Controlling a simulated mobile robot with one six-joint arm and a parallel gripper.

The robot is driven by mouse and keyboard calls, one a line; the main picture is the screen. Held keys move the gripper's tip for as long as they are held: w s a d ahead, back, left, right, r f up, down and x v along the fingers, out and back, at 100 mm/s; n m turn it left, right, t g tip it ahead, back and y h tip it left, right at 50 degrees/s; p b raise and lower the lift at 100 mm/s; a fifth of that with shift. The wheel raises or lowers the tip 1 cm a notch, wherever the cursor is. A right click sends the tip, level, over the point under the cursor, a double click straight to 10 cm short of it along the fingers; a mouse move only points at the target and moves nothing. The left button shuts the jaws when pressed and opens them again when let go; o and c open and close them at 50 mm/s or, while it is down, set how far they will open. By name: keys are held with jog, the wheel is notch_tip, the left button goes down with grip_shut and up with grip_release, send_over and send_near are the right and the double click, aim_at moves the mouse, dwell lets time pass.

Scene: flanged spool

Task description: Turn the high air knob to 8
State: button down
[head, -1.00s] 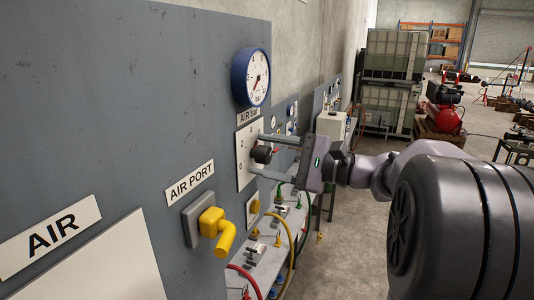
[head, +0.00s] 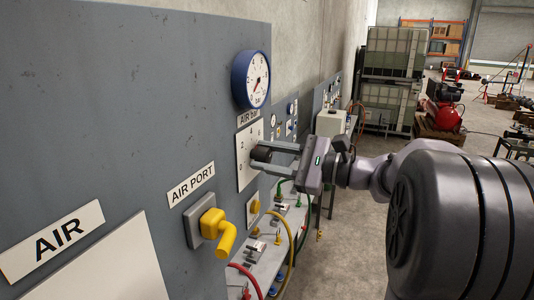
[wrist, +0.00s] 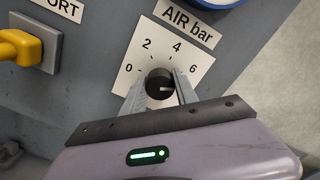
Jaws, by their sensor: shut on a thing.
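The black round knob (head: 261,153) sits on a white dial plate (head: 244,165) on the grey panel, under the label "AIR bar" (head: 249,117). In the wrist view the knob (wrist: 159,80) has a white mark pointing roughly right, below the 6. The plate (wrist: 150,42) shows 0, 2, 4 and 6 there; an 8 is not visible, and my gripper covers the plate's lower part. My gripper (head: 273,155) reaches in from the right and is shut on the knob. In the wrist view its fingers (wrist: 160,92) are on either side of the knob.
A blue-rimmed gauge (head: 250,79) is above the dial. A yellow air port valve (head: 217,230) sticks out at the lower left. A bench (head: 270,255) with hoses and fittings runs below my gripper.

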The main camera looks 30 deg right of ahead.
jog(key=m+p, duration=0.3)
jog(key=m, duration=0.2)
jog(key=shift+m, duration=0.3)
jog(key=shift+f+m+p, duration=0.1)
jog(key=shift+m+p, duration=0.6)
jog(key=shift+p, duration=0.05)
jog(key=c, duration=0.9)
grip_release()
jog(key=shift+c, duration=0.2)
jog(key=b+v, duration=0.5)
jog(key=v, duration=1.2)
jog(key=shift+d, duration=0.2)
jog(key=shift+s+a+f, duration=0.1)
